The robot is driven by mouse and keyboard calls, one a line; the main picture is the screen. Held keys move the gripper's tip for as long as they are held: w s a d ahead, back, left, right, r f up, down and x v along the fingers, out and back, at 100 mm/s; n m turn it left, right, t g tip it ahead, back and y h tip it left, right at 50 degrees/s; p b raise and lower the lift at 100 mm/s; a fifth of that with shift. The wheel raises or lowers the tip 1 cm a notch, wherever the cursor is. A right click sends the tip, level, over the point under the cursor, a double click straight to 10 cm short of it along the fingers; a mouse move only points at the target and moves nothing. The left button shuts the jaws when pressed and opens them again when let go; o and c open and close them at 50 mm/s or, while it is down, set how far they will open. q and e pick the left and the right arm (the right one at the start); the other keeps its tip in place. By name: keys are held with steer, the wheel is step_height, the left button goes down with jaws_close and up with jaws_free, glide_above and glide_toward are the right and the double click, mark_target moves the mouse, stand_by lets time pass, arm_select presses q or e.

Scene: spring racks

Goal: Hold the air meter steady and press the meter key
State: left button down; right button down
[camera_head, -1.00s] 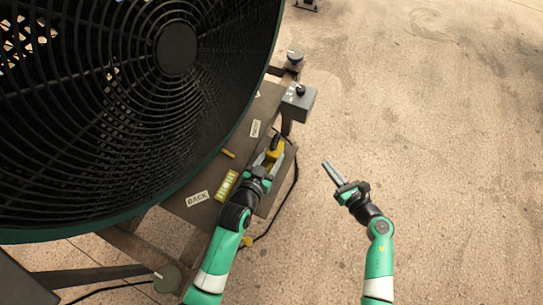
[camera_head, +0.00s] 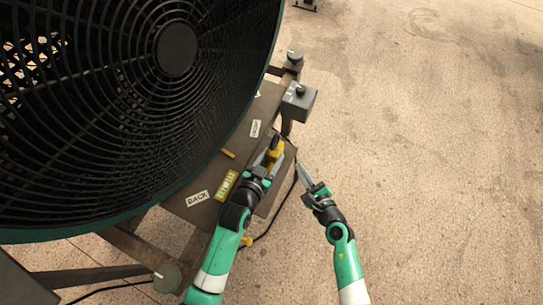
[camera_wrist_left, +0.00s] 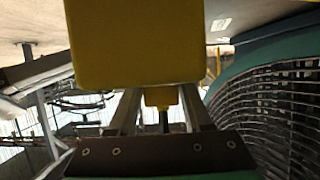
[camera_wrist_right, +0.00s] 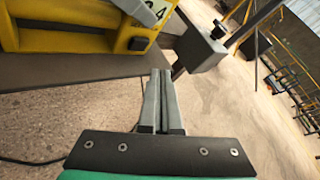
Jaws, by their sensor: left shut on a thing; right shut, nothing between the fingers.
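The yellow air meter stands on the brown table beside the big fan. In the head view it (camera_head: 274,152) is partly hidden by my left gripper (camera_head: 267,163), which is shut on it. In the left wrist view the meter's yellow body (camera_wrist_left: 135,45) fills the top middle, between and above the fingers. In the right wrist view the meter (camera_wrist_right: 65,28) is at the upper left, with a display reading partly "24" and a dark slot on its front. My right gripper (camera_head: 303,172) is shut and empty, right of the table edge, apart from the meter.
The large fan (camera_head: 175,48) fills the upper left. A grey box with a black knob (camera_head: 298,98) is at the table's right corner. A yellow-green strip (camera_head: 227,185), a "BACK" label (camera_head: 197,198) and a small yellow piece (camera_head: 228,153) lie on the table. A black cable hangs at its edge.

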mark_target(289, 166)
steer(key=shift+w+a, duration=0.35)
steer(key=shift+a, duration=0.4)
steer(key=shift+w+a, duration=0.3)
steer(key=shift+a, duration=0.4)
steer(key=shift+a, duration=0.1)
stand_by(0.8)
steer(key=shift+w+a, duration=0.2)
steer(key=shift+a, duration=0.1)
stand_by(0.3)
steer(key=shift+s+d, duration=0.2)
steer(key=shift+d, duration=0.25)
steer(key=s+d, duration=0.2)
steer(key=d, duration=0.3)
steer(key=shift+s+d, duration=0.25)
